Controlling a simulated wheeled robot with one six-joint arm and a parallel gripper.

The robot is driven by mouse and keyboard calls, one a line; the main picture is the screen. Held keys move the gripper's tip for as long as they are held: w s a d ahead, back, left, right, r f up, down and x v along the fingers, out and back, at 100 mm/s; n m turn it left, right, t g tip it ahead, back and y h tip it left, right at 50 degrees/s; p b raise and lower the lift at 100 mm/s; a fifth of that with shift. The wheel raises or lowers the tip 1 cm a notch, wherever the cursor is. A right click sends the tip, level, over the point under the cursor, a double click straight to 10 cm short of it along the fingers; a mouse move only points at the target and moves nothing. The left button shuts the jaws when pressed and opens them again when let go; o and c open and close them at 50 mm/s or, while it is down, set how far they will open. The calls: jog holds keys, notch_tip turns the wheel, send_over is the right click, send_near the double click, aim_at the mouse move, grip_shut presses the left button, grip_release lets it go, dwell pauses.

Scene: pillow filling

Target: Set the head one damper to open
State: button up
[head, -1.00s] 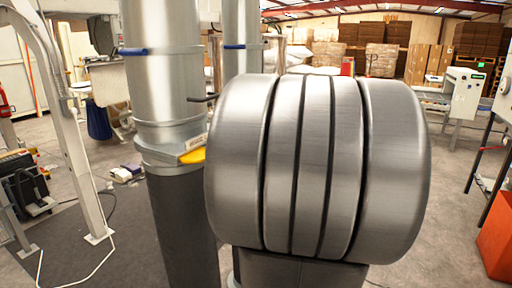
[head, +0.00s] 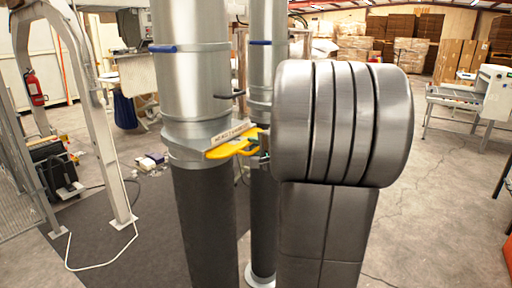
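A yellow damper lever (head: 228,150) sticks out to the right from the collar of the nearer metal duct (head: 190,75). A small label plate (head: 231,132) sits on the collar just above it; its print is too small to read surely. My big silver arm link fills the middle right and hides most of my gripper (head: 262,147). Only a small dark and greenish part shows at the link's left edge, close to the lever's right end. I cannot tell whether it touches the lever, or whether its fingers are open or shut.
A second duct (head: 267,70) stands just behind, with a dark rod handle (head: 230,95) between the ducts. A white frame post (head: 85,110) stands at left, with a red fire extinguisher (head: 35,88) beyond. Open concrete floor lies at right.

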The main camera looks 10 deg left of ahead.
jog(key=shift+f, duration=0.25)
grip_shut()
jog(key=shift+s+d+f, duration=0.15)
jog(key=shift+d+f, duration=0.05)
jog(key=shift+d, duration=0.1)
jog(key=s+d+b, duration=0.4)
jog(key=d, duration=0.7)
jog(key=s+d+b, duration=0.4)
jog(key=d, duration=0.7)
jog(key=shift+f, duration=0.1)
jog(key=o, duration=0.6)
grip_release()
jog(key=shift+d, duration=0.15)
jog(key=shift+r, duration=0.25)
jog(key=b+v, duration=0.1)
jog(key=v, duration=1.2)
jog(key=shift+s+d+r, duration=0.2)
jog(key=shift+s+d, duration=0.05)
